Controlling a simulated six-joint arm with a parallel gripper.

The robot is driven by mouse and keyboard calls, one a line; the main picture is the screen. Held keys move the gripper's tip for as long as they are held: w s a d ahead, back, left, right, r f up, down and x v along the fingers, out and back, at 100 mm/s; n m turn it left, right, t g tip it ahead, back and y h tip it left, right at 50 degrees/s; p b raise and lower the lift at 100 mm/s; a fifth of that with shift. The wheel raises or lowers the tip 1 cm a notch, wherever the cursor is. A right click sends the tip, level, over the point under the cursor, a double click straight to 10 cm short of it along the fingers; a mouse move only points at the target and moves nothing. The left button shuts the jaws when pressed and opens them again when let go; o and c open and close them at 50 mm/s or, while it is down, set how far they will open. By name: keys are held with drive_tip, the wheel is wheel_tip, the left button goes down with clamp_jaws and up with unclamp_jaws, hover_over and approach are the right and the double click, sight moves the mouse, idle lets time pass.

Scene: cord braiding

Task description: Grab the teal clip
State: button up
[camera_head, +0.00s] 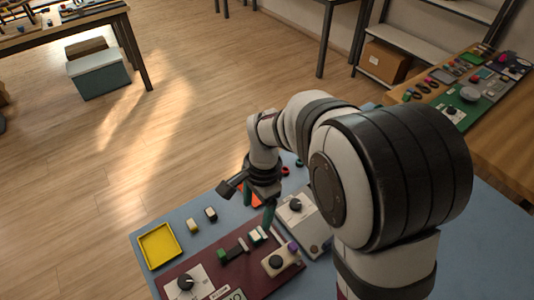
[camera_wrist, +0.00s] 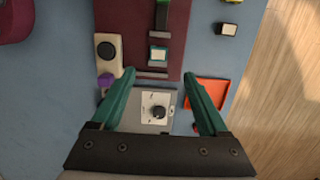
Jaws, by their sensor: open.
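The likely teal clip (camera_wrist: 158,54) is a small block with a pale top and teal edges. It sits near the end of a dark strip on the maroon board (camera_wrist: 195,45). In the head view it shows as a pale and green block (camera_head: 257,236) on the board. My gripper (camera_wrist: 158,74) is open, with two green fingers spread wide and nothing between the tips. In the wrist view the clip lies just beyond the fingertips, between their lines. In the head view my gripper (camera_head: 258,206) hangs above the table near the board's far edge.
A green block (camera_head: 222,256) sits at the strip's other end. A cream box with a black knob (camera_head: 276,263) and a purple piece (camera_head: 292,246) are close by. A grey knob box (camera_head: 297,212), orange tray (camera_wrist: 206,92) and yellow tray (camera_head: 142,241) stand around.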

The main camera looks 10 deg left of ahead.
sight(255, 235)
drive_tip(key=f, duration=0.7)
drive_tip(key=s+f, duration=0.1)
drive_tip(key=f, duration=0.2)
drive_tip(key=shift+a+f, duration=0.25)
drive_tip(key=shift+f, duration=0.15)
clamp_jaws()
